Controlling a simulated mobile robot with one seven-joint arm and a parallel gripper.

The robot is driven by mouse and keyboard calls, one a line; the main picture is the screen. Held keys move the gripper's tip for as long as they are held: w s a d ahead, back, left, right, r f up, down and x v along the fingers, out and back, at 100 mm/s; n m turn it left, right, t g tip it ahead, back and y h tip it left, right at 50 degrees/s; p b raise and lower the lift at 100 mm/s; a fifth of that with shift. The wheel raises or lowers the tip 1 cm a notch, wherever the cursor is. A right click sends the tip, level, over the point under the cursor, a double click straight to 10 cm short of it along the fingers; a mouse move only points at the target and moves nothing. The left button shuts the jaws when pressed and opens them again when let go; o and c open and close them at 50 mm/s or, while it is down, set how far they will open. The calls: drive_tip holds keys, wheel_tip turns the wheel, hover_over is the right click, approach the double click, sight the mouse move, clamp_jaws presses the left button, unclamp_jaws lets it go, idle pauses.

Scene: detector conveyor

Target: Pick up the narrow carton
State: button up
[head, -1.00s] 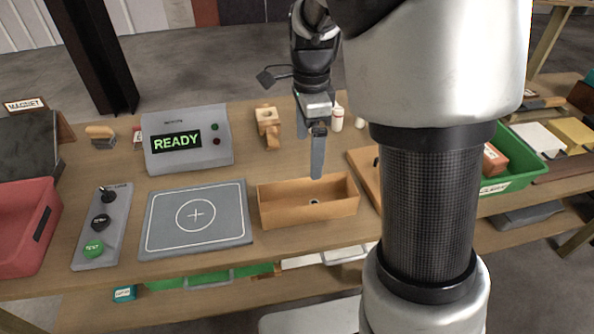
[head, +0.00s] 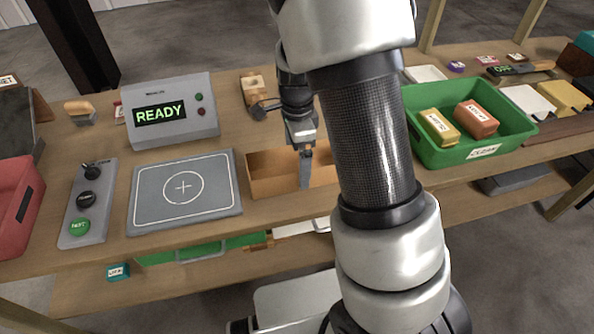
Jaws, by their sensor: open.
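My gripper (head: 305,168) points down over the open tan box (head: 262,188) in the middle of the bench. It is open, seen nearly edge-on, with its fingers in front of or inside the box; I cannot tell how deep. The box's right part is hidden by my arm, and I see no carton between the fingers. I cannot tell which item is the narrow carton. A yellow labelled block (head: 438,127) and a red-brown block (head: 477,118) lie in the green bin (head: 485,152) on the right.
A grey plate with a circled cross (head: 183,190) lies left of the tan box. Behind it stands a console (head: 172,112) reading READY. A button panel (head: 86,200) and red bin (head: 15,205) are farther left. A wooden piece (head: 253,88) stands behind the box.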

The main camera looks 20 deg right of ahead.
drive_tip(key=shift+f, duration=0.3)
drive_tip(key=shift+r, duration=0.1)
drive_tip(key=c, duration=1.2)
